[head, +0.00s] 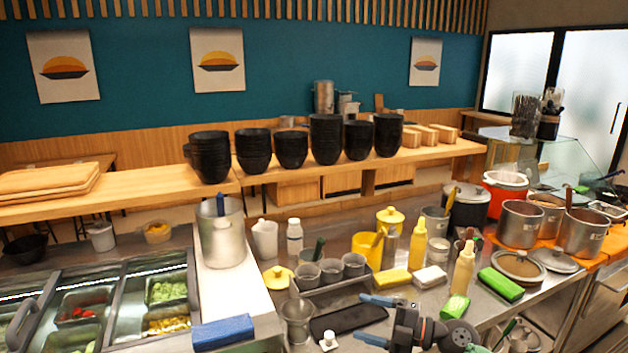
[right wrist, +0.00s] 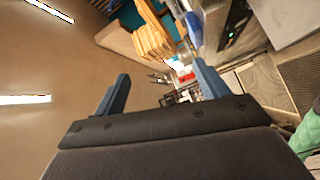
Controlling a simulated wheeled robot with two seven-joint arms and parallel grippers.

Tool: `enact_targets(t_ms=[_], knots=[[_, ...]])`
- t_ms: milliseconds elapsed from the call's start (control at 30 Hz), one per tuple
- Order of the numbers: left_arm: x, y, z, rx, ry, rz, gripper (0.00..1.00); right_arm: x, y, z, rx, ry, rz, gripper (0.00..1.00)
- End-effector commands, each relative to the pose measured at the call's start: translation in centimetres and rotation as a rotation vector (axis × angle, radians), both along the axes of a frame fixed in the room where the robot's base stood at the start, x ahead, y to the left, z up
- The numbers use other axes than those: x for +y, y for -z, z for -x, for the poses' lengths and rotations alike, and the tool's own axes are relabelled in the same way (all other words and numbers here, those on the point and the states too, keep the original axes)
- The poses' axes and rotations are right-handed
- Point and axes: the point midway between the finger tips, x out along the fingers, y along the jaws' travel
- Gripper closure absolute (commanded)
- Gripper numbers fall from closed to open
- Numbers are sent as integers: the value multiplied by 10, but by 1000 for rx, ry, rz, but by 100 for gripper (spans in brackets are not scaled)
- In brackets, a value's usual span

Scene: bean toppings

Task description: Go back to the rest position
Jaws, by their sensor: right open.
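My right gripper (head: 358,317) is at the bottom of the head view, over the front of the metal counter, with its blue fingers pointing left. The fingers are apart with nothing between them. A black tray (head: 349,318) lies on the counter just behind and left of the fingers. In the right wrist view, the same gripper (right wrist: 161,75) shows two spread blue fingers with an empty gap, and the room appears tilted. My left gripper is not in view.
Grey cups (head: 330,271), a steel pot (head: 221,236) and a blue block (head: 222,332) are further left. Black bowls (head: 326,138) line the wooden shelf.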

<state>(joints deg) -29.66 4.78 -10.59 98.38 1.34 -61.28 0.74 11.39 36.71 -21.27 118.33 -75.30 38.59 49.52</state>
Motion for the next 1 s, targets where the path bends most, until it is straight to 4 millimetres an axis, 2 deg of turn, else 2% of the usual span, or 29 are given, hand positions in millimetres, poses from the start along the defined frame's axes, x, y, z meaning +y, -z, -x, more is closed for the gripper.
enact_targets(t_ms=[100, 233, 367, 467, 567, 767, 867, 1000], knots=[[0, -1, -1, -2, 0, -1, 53, 3, -16, 6, 3, 120, -203, 26], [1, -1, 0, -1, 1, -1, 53, -8, -26, 8, 35, 288, -396, 26], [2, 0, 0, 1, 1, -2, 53, -30, -23, 10, 104, 481, -552, 26], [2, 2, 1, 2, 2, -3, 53, -51, -10, 14, 181, 641, -644, 26], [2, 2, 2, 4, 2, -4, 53, -72, 12, 21, 281, 804, -710, 26], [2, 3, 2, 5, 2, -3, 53, -107, 74, 54, 538, 1123, -754, 26], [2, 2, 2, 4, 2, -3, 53, -118, 111, 80, 694, 1268, -731, 26], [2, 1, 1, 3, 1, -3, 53, -125, 163, 130, 940, 1439, -651, 26]])
